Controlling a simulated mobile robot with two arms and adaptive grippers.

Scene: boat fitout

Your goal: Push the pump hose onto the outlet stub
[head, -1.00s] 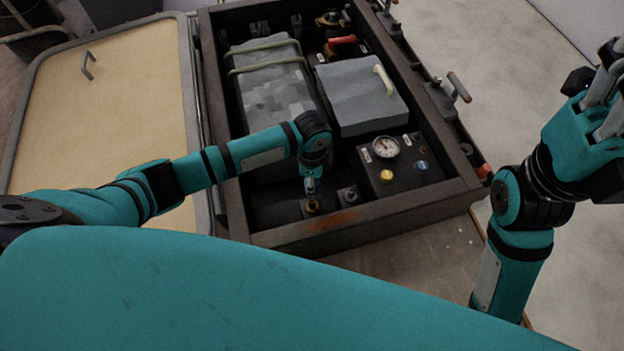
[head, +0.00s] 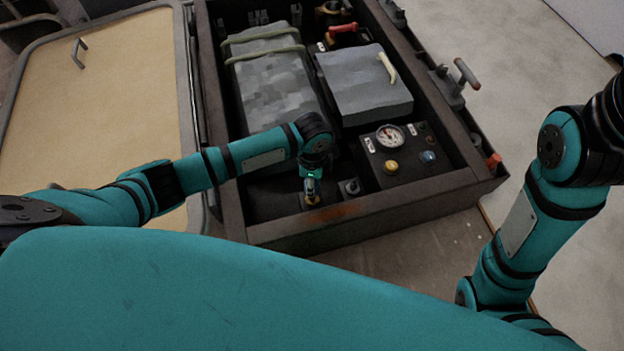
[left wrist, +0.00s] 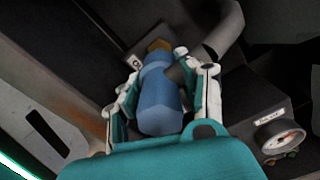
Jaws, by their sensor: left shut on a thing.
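My left gripper (head: 312,190) reaches down into the front of the open dark box. In the left wrist view its fingers (left wrist: 165,100) are shut on either side of a blue cylindrical piece (left wrist: 160,105), which also shows at the fingertips in the head view (head: 311,188). A dark grey hose (left wrist: 222,35) bends away from beside the blue piece. A brass-coloured fitting (left wrist: 158,45) shows at the far end of the blue piece; I cannot tell whether the two are joined. My right gripper is out of view; only its arm shows.
The box frame (head: 345,218) surrounds the workspace closely. A dark panel with a gauge (head: 390,136) and yellow and blue knobs stands to the right. A grey block (head: 365,90) and a strapped grey bundle (head: 270,80) lie behind. A tan hatch (head: 95,110) is left.

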